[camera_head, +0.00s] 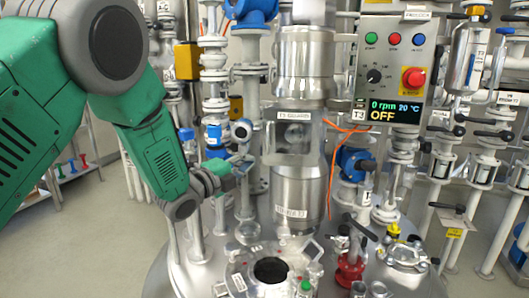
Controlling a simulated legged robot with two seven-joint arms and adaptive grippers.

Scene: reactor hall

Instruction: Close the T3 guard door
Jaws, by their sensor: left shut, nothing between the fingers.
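The T3 guard (294,134) is a clear-walled section on the steel agitator column, between an upper and a lower steel cylinder. It has a small white label, too small to read surely. I cannot tell how far its door stands open. My left gripper (241,165) is at the left of the guard, shut and empty, with its fingertips pointing right toward the guard's left edge. A gap seems to lie between them, though depth is hard to judge. My green left arm comes in from the left. My right gripper is not in view.
A control box (394,75) with buttons, a red emergency stop and an OFF display stands right of the column. Below, the vessel lid (208,278) carries an open round port (271,270), clamps and a red valve (349,271). Pipes and valves crowd behind; clear floor lies lower left.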

